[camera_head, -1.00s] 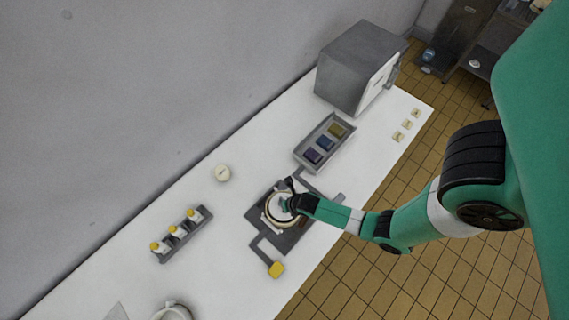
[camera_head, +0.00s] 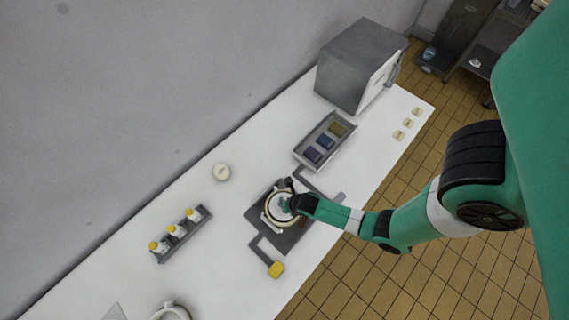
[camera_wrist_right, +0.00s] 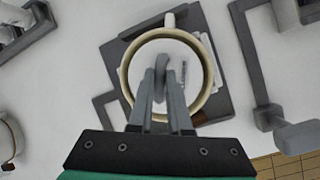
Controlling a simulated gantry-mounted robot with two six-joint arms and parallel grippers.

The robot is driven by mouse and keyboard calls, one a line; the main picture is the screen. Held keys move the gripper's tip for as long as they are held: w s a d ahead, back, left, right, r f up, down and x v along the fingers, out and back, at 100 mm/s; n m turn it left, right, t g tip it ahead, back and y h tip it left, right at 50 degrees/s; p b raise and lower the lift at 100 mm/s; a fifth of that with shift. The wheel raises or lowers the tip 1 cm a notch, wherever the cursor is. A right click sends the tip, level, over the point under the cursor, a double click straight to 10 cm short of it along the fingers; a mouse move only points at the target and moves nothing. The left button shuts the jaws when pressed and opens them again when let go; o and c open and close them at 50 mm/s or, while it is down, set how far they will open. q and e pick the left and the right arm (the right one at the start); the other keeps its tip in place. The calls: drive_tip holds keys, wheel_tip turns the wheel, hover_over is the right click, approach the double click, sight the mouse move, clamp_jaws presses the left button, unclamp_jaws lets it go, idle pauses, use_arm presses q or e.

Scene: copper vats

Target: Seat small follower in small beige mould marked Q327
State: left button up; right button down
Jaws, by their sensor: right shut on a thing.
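A round mould with a beige rim (camera_head: 268,214) stands on a dark grey plate (camera_head: 259,218); its rim also shows in the right wrist view (camera_wrist_right: 126,76). A pale disc, seemingly the follower (camera_wrist_right: 196,84), lies inside the rim and looks roughly level. How deep it sits cannot be told. My right gripper (camera_wrist_right: 161,84) is over the mould, shut on the follower's grey upright handle (camera_wrist_right: 161,66). In the head view the right gripper (camera_head: 291,198) covers part of the mould. No Q327 marking is readable. My left gripper is not in view.
A small round cream piece (camera_head: 222,172) stands near the wall. A grey rack (camera_head: 180,239) holds yellow-capped bottles. A grey tray (camera_head: 313,162) with coloured blocks and a grey box-shaped appliance (camera_head: 346,72) are farther back. A white pot (camera_head: 172,312) stands at the bottom edge.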

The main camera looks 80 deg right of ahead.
drive_tip(key=shift+f+b, duration=0.3)
drive_tip(key=shift+f, duration=0.1)
idle(0.3)
drive_tip(key=c, duration=0.8)
unclamp_jaws()
drive_tip(key=p+v, duration=0.5)
drive_tip(key=v, duration=0.6)
drive_tip(key=shift+s+r+p, duration=0.2)
drive_tip(key=shift+r+p, duration=0.1)
drive_tip(key=shift+p, duration=0.05)
